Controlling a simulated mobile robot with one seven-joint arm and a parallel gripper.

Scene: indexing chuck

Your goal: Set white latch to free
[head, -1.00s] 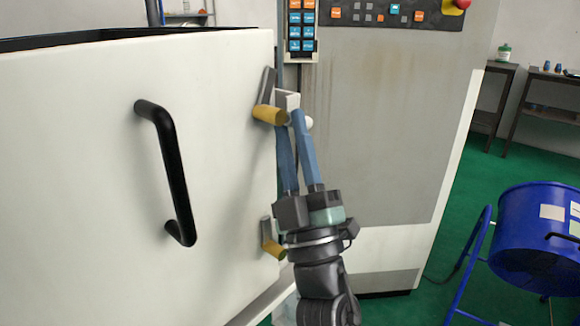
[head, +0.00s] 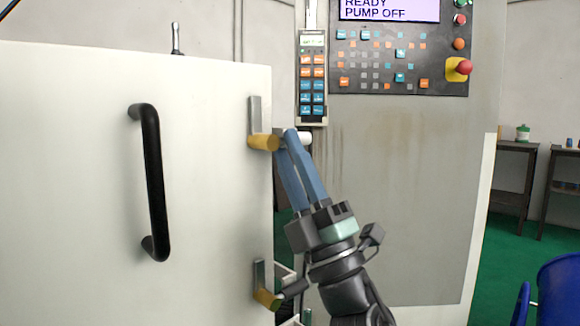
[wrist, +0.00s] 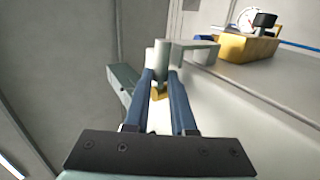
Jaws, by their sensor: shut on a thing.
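The white latch (head: 303,138) shows as a short pale cylinder at the right edge of the white door, in the head view. In the wrist view a pale upright cylinder (wrist: 161,56) stands between my fingertips. My gripper (head: 285,138), with blue fingers, is shut on it from below right. The fingers hide part of the latch and its mount. An upper yellow-ended handle (head: 262,142) on a grey plate sits just left of my fingertips. A lower yellow-ended handle (head: 267,299) is further down the door edge.
The white door (head: 75,190) has a black bar handle (head: 153,185). Right of it stands a grey machine front (head: 400,200) with a keypad pendant (head: 312,85) and control panel (head: 385,60).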

